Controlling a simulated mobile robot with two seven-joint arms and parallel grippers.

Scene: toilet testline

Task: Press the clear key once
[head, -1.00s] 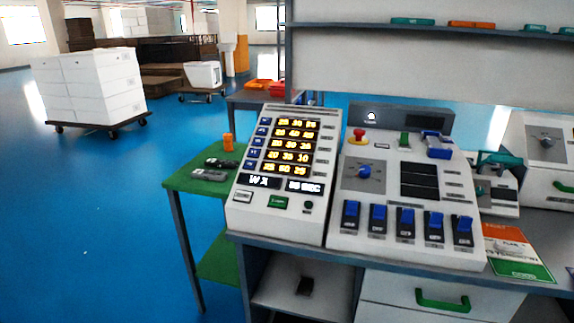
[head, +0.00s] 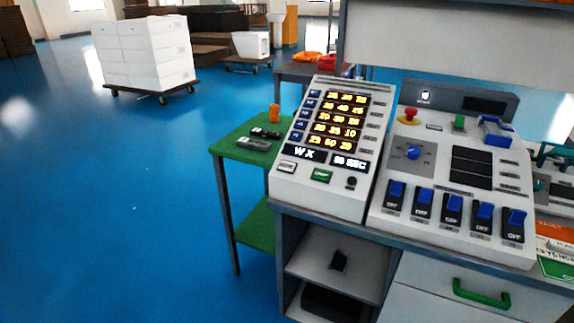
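A sloped white panel (head: 293,197) with rows of lit yellow numbers (head: 340,118) stands on the left end of the bench in the head view. Along its lower edge are a pale key (head: 287,167), a green key (head: 320,175) and a dark round button (head: 351,182). The lettering on these keys is too small to read surely, so I cannot tell which is the clear key. Blue keys (head: 308,106) run down its left side. Neither of my grippers is in view.
A second console (head: 385,220) with blue rocker switches, a dial and a red button stands to the right. A green side table (head: 232,150) with small items stands left of the bench. Blue floor (head: 110,220) at the left is clear. White boxes (head: 145,55) sit on a trolley behind.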

